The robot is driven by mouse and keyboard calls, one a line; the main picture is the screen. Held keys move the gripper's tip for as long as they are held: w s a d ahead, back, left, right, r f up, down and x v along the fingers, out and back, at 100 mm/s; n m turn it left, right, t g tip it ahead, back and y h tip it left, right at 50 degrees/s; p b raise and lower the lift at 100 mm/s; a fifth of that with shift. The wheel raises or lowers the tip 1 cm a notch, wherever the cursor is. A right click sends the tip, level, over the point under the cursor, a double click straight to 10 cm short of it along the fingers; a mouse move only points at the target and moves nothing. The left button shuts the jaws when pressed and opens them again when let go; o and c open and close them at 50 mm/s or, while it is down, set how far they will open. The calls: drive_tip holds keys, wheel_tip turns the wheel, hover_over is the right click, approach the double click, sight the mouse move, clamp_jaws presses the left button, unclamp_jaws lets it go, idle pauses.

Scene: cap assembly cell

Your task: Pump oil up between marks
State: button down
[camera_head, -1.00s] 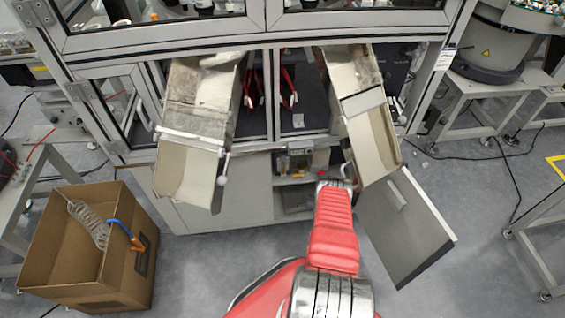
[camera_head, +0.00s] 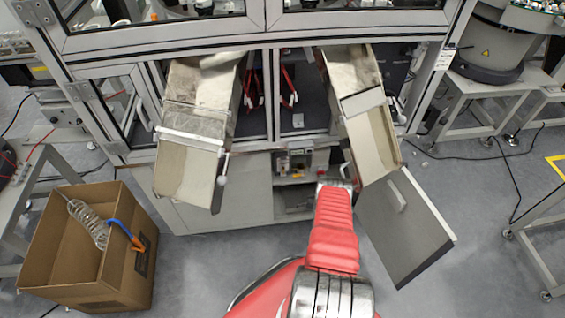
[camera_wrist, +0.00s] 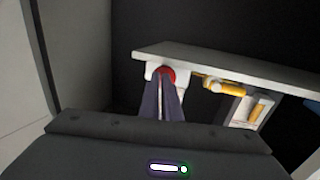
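A red round knob (camera_wrist: 167,73) sits on a white fitting below a pale ledge in the wrist view. My gripper (camera_wrist: 164,82) has its two dark fingers together, with the tips right in front of the knob. I cannot tell whether they touch it. To the right are yellow-and-white fittings (camera_wrist: 224,87) and a pale framed part (camera_wrist: 243,110) with a yellow strip. Oil and its marks cannot be made out. In the head view a small grey unit (camera_head: 294,160) shows inside the open lower cabinet; my red arm reaches toward the cabinet and the fingers are hidden.
The cabinet door (camera_head: 405,228) hangs open at the right. Two chutes (camera_head: 190,160) and (camera_head: 375,145) slope out above the opening on either side. An open cardboard box (camera_head: 130,262) with a coiled hose (camera_head: 92,222) stands on the floor at left.

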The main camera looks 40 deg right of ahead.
drive_tip(key=shift+d+r, duration=0.15)
drive_tip(key=shift+r, duration=0.05)
drive_tip(key=shift+v, duration=1.3)
drive_tip(key=shift+s+d+f, duration=0.1)
drive_tip(key=shift+s+f, duration=0.05)
drive_tip(key=shift+s, duration=0.05)
drive_tip(key=shift+w+d, duration=0.1)
drive_tip(key=shift+w, duration=0.15)
drive_tip(key=shift+w+d, duration=0.3)
drive_tip(key=shift+w, duration=0.1)
drive_tip(key=shift+w+d, duration=0.1)
drive_tip(key=shift+w, duration=0.1)
drive_tip(key=shift+w+d, duration=0.2)
drive_tip(key=shift+w, duration=0.15)
drive_tip(key=shift+s, duration=0.1)
drive_tip(key=shift+v, duration=1.2)
